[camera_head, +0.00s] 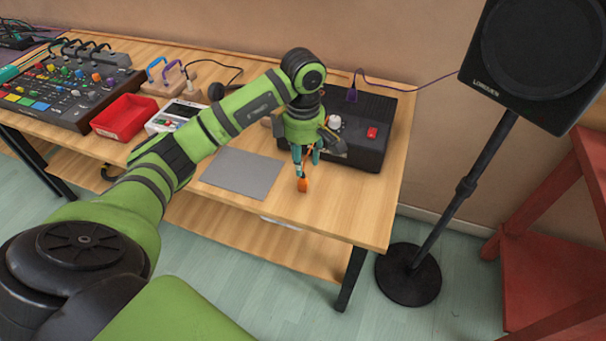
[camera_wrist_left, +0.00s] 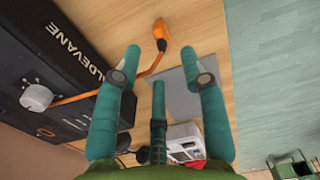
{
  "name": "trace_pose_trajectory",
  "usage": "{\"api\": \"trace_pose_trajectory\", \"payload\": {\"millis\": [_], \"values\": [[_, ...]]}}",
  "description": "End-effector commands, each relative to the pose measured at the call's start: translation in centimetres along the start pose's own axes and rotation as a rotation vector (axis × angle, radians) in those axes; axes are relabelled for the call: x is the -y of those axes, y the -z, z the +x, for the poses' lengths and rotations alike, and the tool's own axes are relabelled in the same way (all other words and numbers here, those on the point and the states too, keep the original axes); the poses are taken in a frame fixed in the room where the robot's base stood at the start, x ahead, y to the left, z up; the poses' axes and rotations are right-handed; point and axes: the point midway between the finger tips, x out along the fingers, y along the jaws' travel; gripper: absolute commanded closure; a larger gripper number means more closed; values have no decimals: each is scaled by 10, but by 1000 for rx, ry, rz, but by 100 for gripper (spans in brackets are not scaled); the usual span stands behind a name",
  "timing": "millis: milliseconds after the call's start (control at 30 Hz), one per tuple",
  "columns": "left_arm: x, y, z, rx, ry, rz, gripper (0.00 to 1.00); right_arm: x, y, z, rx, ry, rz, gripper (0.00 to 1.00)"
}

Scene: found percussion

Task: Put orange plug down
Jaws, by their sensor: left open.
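The orange plug (camera_head: 303,185) lies on the wooden table in front of the black box. In the left wrist view the plug (camera_wrist_left: 160,32) is beyond my fingertips, and its orange cable runs back to a silvery knob-like connector (camera_wrist_left: 37,97) on the black box. My left gripper (camera_head: 306,150) is over the table, just above and behind the plug. In the left wrist view its teal fingers (camera_wrist_left: 165,68) are spread apart with nothing held between them. The cable passes by the left finger; I cannot tell if they touch. My right gripper is in neither view.
A black box (camera_head: 372,140) with a red switch stands behind my gripper. A grey mat (camera_head: 243,172) lies left of the plug. A red tray (camera_head: 124,117) and a mixer (camera_head: 70,92) are further left. A speaker on a stand (camera_head: 450,205) is right of the table.

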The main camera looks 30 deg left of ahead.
Motion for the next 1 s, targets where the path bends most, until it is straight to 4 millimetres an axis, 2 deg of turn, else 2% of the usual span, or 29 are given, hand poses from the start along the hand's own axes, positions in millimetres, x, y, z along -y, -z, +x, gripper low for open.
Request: {"api": "trace_pose_trajectory", "payload": {"millis": [200,300,467,1000], "values": [[0,0,-40,-2,-3,1,58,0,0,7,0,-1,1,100],[0,0,-49,-1,-1,0,58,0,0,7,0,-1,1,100],[0,0,-54,-1,2,1,58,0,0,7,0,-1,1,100],[0,0,-54,0,2,1,58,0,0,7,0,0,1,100]]}}
